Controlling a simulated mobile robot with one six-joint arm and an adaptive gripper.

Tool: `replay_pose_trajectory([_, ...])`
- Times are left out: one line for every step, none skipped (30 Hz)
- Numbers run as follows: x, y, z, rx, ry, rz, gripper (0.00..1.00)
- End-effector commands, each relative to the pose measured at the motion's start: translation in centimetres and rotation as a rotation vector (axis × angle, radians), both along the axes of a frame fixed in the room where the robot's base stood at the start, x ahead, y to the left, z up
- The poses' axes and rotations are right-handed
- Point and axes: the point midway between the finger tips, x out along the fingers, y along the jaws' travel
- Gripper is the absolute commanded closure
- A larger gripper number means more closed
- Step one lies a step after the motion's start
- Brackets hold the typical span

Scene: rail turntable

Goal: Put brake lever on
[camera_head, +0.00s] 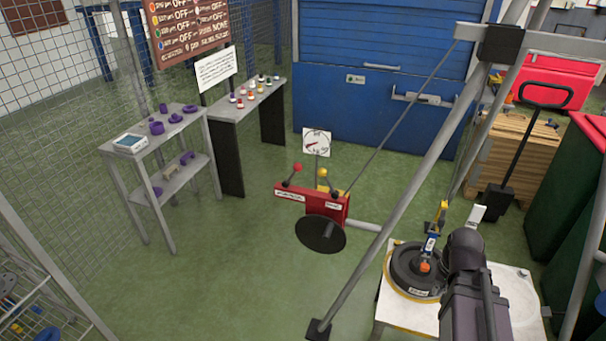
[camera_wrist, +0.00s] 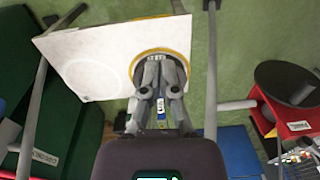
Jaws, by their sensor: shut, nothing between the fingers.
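A red control box (camera_head: 312,205) stands on the floor in the middle of the head view. It carries one lever with a red knob (camera_head: 298,168) and one with a yellow knob (camera_head: 323,173), both standing up. Its two white labels are too small to read, so I cannot tell which lever is the brake. The box also shows at the right of the wrist view (camera_wrist: 296,122). My gripper (camera_wrist: 160,60) is shut and empty, seen over a dark round turntable on a white table. It is apart from both levers.
The white table (camera_wrist: 85,60) with the dark turntable (camera_head: 410,285) is at lower right. A dark disc (camera_head: 320,234) sits before the box, a gauge (camera_head: 317,143) behind it. Grey poles cross between table and box. Shelves (camera_head: 165,135) stand left; green floor is free between.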

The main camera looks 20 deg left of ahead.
Motion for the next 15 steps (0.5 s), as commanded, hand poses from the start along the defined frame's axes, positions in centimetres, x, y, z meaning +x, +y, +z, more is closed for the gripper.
replay_pose_trajectory([0.6, 0.5, 0.0, 0.015, -0.006, -0.022, 1.0])
replay_pose_trajectory([0.9, 0.9, 0.0, 0.026, -0.01, -0.04, 1.0])
replay_pose_trajectory([1.4, 1.3, 0.0, 0.041, -0.017, -0.066, 1.0])
replay_pose_trajectory([1.7, 1.7, 0.0, 0.055, -0.022, -0.087, 1.0])
replay_pose_trajectory([2.1, 2.2, 0.0, 0.068, -0.026, -0.11, 1.0])
replay_pose_trajectory([2.7, 2.8, 0.1, 0.09, -0.031, -0.142, 1.0])
replay_pose_trajectory([3.1, 3.3, 0.1, 0.106, -0.036, -0.168, 1.0])
replay_pose_trajectory([3.6, 3.8, 0.2, 0.124, -0.041, -0.195, 1.0])
replay_pose_trajectory([4.1, 4.6, 0.2, 0.149, -0.044, -0.234, 1.0])
replay_pose_trajectory([4.6, 5.1, 0.3, 0.169, -0.046, -0.264, 1.0])
replay_pose_trajectory([5.1, 5.7, 0.4, 0.187, -0.049, -0.293, 1.0])
replay_pose_trajectory([5.6, 6.5, 0.5, 0.215, -0.049, -0.334, 1.0])
replay_pose_trajectory([6.1, 7.0, 0.5, 0.236, -0.049, -0.364, 1.0])
replay_pose_trajectory([6.5, 7.6, 0.6, 0.256, -0.049, -0.393, 1.0])
replay_pose_trajectory([7.1, 8.4, 0.8, 0.283, -0.046, -0.434, 1.0])
